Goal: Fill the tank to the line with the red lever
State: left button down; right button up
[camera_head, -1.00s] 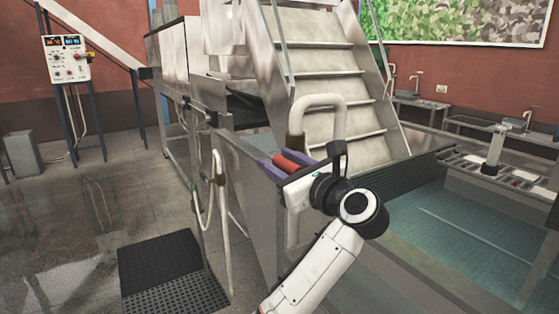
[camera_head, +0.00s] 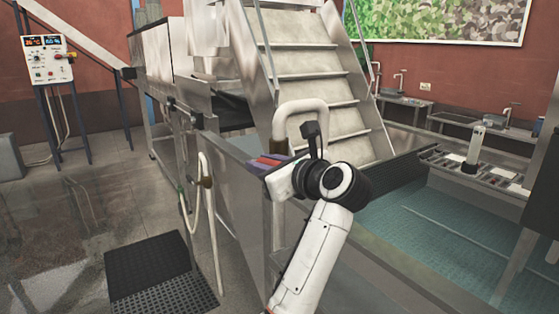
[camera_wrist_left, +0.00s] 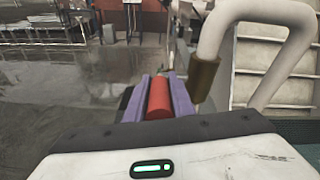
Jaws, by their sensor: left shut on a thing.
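The red lever (camera_head: 268,161) shows as a short red bar beside the white bent pipe. In the left wrist view the red lever (camera_wrist_left: 159,98) lies between the two purple fingers. My left gripper (camera_head: 272,159) is shut on it; its jaws also show in the left wrist view (camera_wrist_left: 161,97). The white pipe (camera_head: 302,106) rises just behind my wrist and has a brass-coloured fitting, clear in the left wrist view (camera_wrist_left: 203,80). A metal-walled tank (camera_head: 239,193) stands below the lever. My wrist hides part of it, and I cannot see a fill line. My right gripper is out of view.
Metal stairs (camera_head: 318,75) rise behind the pipe. A white hose (camera_head: 211,225) hangs at the tank's left side. A black mat (camera_head: 157,272) lies on the floor at front left. A control box (camera_head: 46,58) stands at far left. The floor between is clear.

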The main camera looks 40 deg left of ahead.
pick_arm(q)
jog(key=shift+r+h, duration=0.1)
jog(key=shift+h, duration=0.2)
jog(key=c, duration=1.5)
grip_release()
jog(key=shift+c, duration=0.2)
notch_tip(320, 180, up, 10)
